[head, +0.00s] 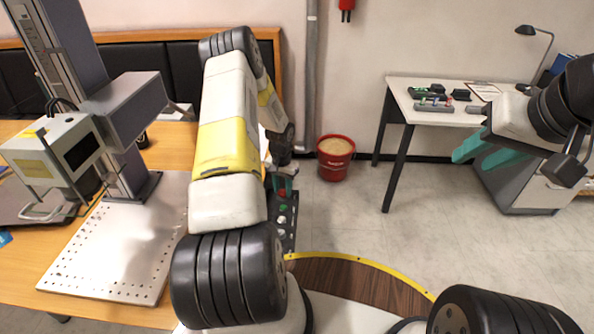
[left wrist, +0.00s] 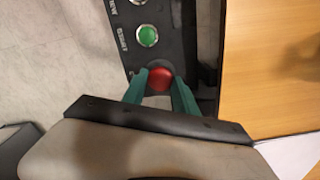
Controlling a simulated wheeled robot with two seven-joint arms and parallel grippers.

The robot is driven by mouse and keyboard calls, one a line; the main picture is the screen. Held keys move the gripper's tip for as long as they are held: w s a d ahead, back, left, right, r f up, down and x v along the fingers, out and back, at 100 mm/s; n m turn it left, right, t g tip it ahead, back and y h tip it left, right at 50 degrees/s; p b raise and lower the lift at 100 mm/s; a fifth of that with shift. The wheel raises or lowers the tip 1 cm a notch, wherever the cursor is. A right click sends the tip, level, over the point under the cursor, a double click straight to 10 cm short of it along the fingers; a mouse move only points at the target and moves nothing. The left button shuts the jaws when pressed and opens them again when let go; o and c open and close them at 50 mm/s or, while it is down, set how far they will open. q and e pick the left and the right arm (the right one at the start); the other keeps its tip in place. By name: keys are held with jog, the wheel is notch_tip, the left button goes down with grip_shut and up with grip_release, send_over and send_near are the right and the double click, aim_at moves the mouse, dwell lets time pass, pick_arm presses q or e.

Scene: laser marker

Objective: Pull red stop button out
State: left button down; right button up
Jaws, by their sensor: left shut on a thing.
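The red stop button (left wrist: 160,80) is a round red knob on a dark control panel (left wrist: 183,22) in the left wrist view. My left gripper (left wrist: 161,76) has its teal fingers on either side of the knob, shut on it. A green button (left wrist: 147,36) sits further up the same panel. In the head view the panel (head: 290,238) stands at the wooden table's right edge, and my left arm hides part of it. My right gripper (head: 485,151) has teal fingers apart, and it is empty in the air at the right, far from the panel.
The laser marker head (head: 52,150) and its perforated metal plate (head: 118,258) are on the wooden table at the left. A red bucket (head: 335,172) stands on the floor behind. A white desk (head: 440,115) with small items is at the back right. The floor between is clear.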

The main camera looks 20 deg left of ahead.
aim_at(283, 191)
dwell(0.7)
pick_arm(q)
jog(key=shift+r, duration=0.6)
jog(key=c, duration=0.9)
grip_release()
jog(key=shift+c, duration=0.2)
notch_tip(283, 191, up, 8)
jog(key=shift+f, duration=0.15)
